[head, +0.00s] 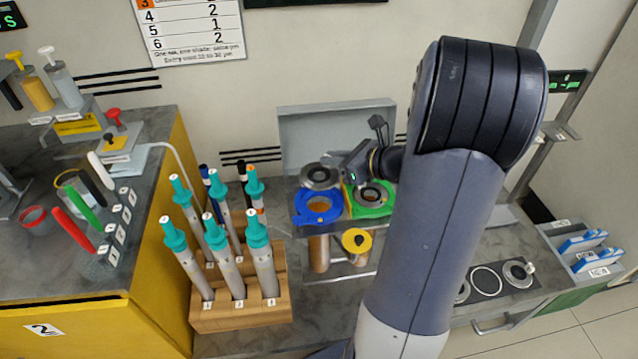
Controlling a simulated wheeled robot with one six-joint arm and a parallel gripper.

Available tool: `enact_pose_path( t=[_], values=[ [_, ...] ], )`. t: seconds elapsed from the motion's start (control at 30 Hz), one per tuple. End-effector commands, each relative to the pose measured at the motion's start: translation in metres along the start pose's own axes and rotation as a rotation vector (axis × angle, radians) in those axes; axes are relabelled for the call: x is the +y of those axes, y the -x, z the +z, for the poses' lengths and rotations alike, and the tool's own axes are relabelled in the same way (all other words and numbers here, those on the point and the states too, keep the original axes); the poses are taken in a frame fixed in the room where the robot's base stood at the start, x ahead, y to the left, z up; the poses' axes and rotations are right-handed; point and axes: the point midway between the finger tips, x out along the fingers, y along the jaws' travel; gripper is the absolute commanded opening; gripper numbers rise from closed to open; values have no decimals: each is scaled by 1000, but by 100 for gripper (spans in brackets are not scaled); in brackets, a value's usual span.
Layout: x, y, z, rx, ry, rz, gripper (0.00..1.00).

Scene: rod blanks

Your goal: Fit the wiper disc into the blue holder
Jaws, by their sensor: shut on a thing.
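The blue holder (300,213) sits on a grey stand in the middle of the head view, with an orange-brown centre showing. A round grey metal disc, which I take as the wiper disc (320,177), is just above and behind the blue holder's ring. It overlaps the holder's far edge in the picture and looks apart from it. My gripper (343,178) comes in from the right and is shut on the disc's right edge. The fingertips are small and partly hidden by the disc.
A green holder (383,208) with a grey disc in it stands right beside the blue one. A wooden rack (240,316) of teal-capped tubes stands at the front left. A grey upright panel (335,122) is behind the holders. My arm hides much of the right side.

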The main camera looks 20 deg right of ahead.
Motion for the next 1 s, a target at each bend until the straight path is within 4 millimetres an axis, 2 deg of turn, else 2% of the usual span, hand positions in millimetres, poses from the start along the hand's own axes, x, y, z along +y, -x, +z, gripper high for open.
enact_pose_path(
  t=[0.03, 0.13, 0.37, 0.6, 1.0],
  values=[
    [0, -6, -14, 2, -8, 2, 0],
    [0, -13, -31, 2, -6, 1, 0],
    [0, -20, -49, 0, -2, 0, 0],
    [0, -33, -78, 1, -5, 0, 0],
    [-1, -35, -84, 0, -1, -1, 0]
  ],
)
